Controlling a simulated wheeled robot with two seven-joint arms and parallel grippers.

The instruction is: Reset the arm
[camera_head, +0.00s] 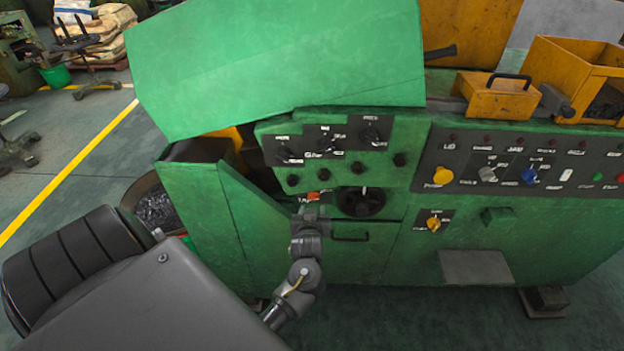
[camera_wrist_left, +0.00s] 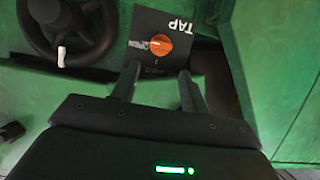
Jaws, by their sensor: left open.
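My left arm comes in from the lower left of the head view. My left gripper (camera_head: 309,210) is at the front of the green machine (camera_head: 380,260), just below an orange knob (camera_head: 313,196). In the left wrist view, my gripper (camera_wrist_left: 159,72) is open, with its two fingers apart and nothing between them. The orange knob (camera_wrist_left: 160,44) sits ahead of the fingertips on a black plate marked TAP. I cannot tell whether the fingers touch the plate. My right gripper is not in view.
A black handwheel (camera_head: 361,202) is right of the gripper; it also shows in the wrist view (camera_wrist_left: 70,25). A control panel (camera_head: 530,165) with knobs and buttons is further right. A yellow bin (camera_head: 570,65) stands on top. An open green door (camera_head: 205,220) is at the left.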

